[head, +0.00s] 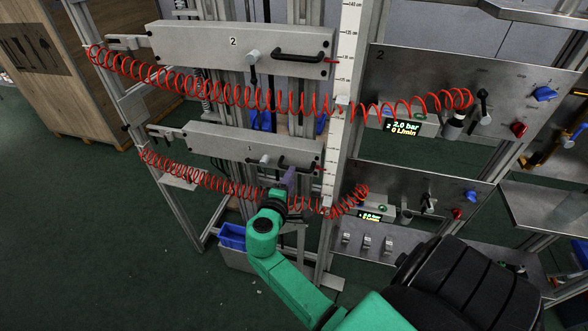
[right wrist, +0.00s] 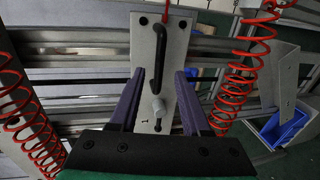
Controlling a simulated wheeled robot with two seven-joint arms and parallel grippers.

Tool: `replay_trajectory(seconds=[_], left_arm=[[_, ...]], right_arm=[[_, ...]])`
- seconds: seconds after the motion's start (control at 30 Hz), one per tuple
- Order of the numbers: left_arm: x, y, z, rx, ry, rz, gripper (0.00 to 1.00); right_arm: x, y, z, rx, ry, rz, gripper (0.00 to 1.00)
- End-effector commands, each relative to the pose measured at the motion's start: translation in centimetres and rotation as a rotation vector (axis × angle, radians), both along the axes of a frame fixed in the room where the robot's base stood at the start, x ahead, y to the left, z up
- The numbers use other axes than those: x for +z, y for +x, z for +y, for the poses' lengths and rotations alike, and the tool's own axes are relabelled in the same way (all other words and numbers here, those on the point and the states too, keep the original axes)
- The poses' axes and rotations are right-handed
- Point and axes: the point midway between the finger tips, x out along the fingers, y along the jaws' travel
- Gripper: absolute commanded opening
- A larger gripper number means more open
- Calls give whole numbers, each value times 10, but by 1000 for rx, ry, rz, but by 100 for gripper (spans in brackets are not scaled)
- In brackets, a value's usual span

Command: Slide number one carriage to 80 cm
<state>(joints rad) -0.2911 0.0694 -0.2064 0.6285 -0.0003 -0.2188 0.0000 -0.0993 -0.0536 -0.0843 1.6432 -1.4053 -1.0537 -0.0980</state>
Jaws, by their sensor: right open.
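The number one carriage (head: 225,140) is the lower grey plate, marked 1, on the upright frame. It has a black bar handle (head: 297,163) and a small light knob beside it. In the right wrist view its plate (right wrist: 148,125), handle (right wrist: 158,55) and grey knob (right wrist: 161,112) lie ahead. My right gripper (head: 286,184) is just in front of the carriage's lower edge. Its purple fingers (right wrist: 157,76) are open, one on each side of the handle and knob in that view; contact cannot be told. A vertical white scale (head: 345,70) stands right of the carriages; its lower figures are too small to read.
The number two carriage (head: 200,50) is above, with its own handle. Red coiled hoses (head: 200,177) hang across the front near my right gripper. Control panels (head: 445,85) stand to the right. A blue bin (head: 232,236) is below, a wooden crate (head: 75,60) at left.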

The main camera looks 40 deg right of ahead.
Motion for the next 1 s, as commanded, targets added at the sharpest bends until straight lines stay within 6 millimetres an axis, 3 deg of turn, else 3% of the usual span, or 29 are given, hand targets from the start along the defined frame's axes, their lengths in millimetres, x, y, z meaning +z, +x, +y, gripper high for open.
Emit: replay_trajectory(seconds=[0.1,0.23,0.57,0.63,0.7,1.0], left_arm=[[-12,-6,5,1,6,9,81],[-18,-12,10,2,14,19,81],[-18,-12,11,4,16,21,81],[-18,-12,11,5,15,21,81],[-18,-12,11,5,15,20,81],[-18,-11,11,4,15,19,81]], right_arm=[[-9,17,-25,-1,-1,-2,47],[-14,30,-44,-1,0,0,47],[-14,36,-51,1,2,1,47],[-14,36,-51,1,2,1,28],[-14,36,-51,1,2,1,1],[-14,36,-51,1,2,1,0]])
